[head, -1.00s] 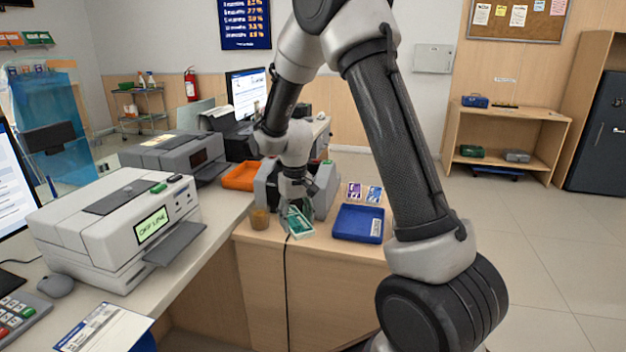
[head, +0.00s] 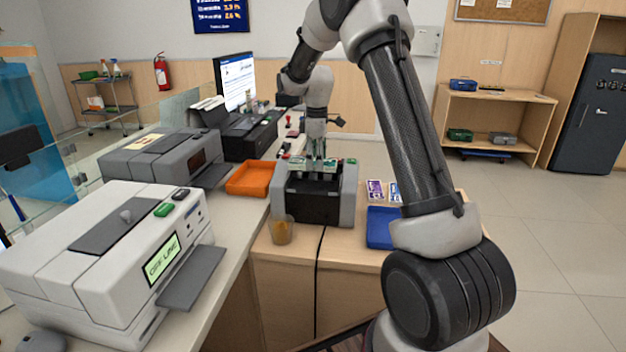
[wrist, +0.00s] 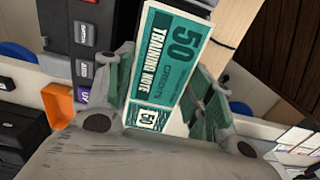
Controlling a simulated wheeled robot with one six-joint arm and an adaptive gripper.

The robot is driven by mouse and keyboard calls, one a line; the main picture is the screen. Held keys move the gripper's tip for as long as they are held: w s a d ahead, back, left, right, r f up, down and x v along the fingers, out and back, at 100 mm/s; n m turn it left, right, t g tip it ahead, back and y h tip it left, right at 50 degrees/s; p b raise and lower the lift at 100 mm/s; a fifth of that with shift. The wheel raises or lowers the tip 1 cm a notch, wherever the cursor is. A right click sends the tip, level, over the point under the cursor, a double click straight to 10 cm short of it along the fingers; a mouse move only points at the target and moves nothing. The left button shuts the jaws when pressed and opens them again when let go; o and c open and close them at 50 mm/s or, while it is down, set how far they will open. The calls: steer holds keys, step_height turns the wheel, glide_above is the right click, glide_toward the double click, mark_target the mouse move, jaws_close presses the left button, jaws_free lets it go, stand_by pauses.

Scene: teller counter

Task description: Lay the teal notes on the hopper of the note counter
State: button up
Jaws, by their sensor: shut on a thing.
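The teal notes (wrist: 175,60), printed "50 credits training note", lie between the two fingers of my gripper (wrist: 165,95) in the wrist view. My gripper (head: 315,160) is shut on them. In the head view it hangs over the top of the grey and black note counter (head: 348,205), with bits of teal showing at the fingers. Whether the notes touch the hopper is hard to tell, as the gripper covers much of that spot. A dark panel with buttons (wrist: 85,70) runs beside the notes in the wrist view.
An orange tray (head: 250,178) stands left of the counter, and a blue tray (head: 380,228) to its right, partly behind my arm. Purple notes (head: 375,190) lie behind the blue tray. A small tan cup (head: 280,232) stands at the front left. A white machine reading "OFF LINE" (head: 165,258) fills the near left.

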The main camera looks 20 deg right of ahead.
mark_target(316, 186)
step_height(316, 186, down, 6)
steer(key=shift+f, duration=0.25)
steer(key=shift+f, duration=0.15)
steer(key=o, duration=1.1)
steer(key=shift+c, duration=0.2)
